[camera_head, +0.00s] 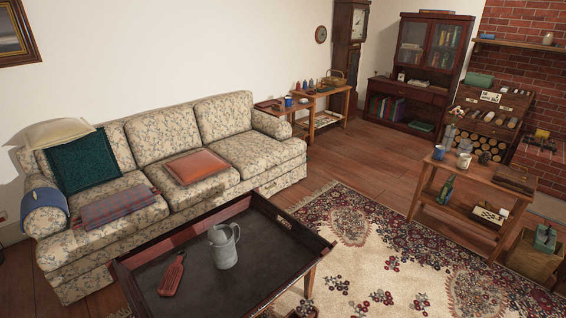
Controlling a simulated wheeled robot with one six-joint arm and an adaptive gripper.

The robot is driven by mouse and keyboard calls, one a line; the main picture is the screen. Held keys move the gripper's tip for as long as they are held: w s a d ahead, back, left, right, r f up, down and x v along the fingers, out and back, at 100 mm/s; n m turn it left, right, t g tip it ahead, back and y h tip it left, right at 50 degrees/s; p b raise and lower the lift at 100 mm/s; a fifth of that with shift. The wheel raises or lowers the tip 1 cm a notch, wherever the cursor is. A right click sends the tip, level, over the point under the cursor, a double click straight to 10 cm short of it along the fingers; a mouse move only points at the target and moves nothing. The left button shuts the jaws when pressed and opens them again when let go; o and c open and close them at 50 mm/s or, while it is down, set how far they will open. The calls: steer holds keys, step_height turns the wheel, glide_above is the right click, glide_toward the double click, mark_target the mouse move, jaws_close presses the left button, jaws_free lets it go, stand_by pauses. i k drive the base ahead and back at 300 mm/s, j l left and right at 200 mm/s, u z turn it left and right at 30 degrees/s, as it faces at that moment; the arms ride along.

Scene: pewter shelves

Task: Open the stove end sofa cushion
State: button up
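A floral sofa (135,240) stands along the wall at left. Its right-end seat cushion (262,152) lies flat beside the right armrest (272,124), the end nearer the brick wall. The right back cushion (222,117) stands upright behind it. An orange cushion (195,167) lies on the seat left of the right-end one. A teal cushion (78,162) and a cream cushion (57,132) lean at the left end. A folded plaid blanket (118,206) lies on the left seat. No stove is clearly seen. My gripper is not in view.
A dark tray table (205,285) with a grey jug (224,246) and a red board (172,275) stands before the sofa. A patterned rug (385,255) lies right of it. A wooden side table (470,178), cabinet (420,75) and brick wall (515,70) are at right.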

mark_target(252, 153)
steer(key=i+l+z, duration=0.25)
steer(key=i+z, duration=0.15)
steer(key=i+l+z, duration=0.15)
steer(key=i+z, duration=0.3)
steer(key=i+l+z, duration=0.2)
steer(key=i, duration=0.5)
steer(key=i+z, duration=0.2)
steer(key=i, duration=0.55)
steer(key=i+j+u, duration=0.2)
steer(key=i+u, duration=0.25)
steer(key=i, duration=0.2)
steer(key=i+l+u, duration=0.1)
steer(key=i+u, duration=0.3)
steer(key=i, duration=0.3)
steer(key=i+l+u, duration=0.25)
steer(key=i+u, duration=0.2)
steer(key=i, duration=0.2)
steer(key=i+j+u, duration=0.15)
steer(key=i+u, duration=0.2)
steer(key=i, duration=0.6)
steer(key=i+l+u, duration=0.1)
steer(key=i+u, duration=0.3)
steer(key=i, duration=0.5)
steer(key=i+j, duration=0.2)
steer(key=i+j+z, duration=0.1)
steer(key=i, duration=0.35)
steer(key=j, duration=0.1)
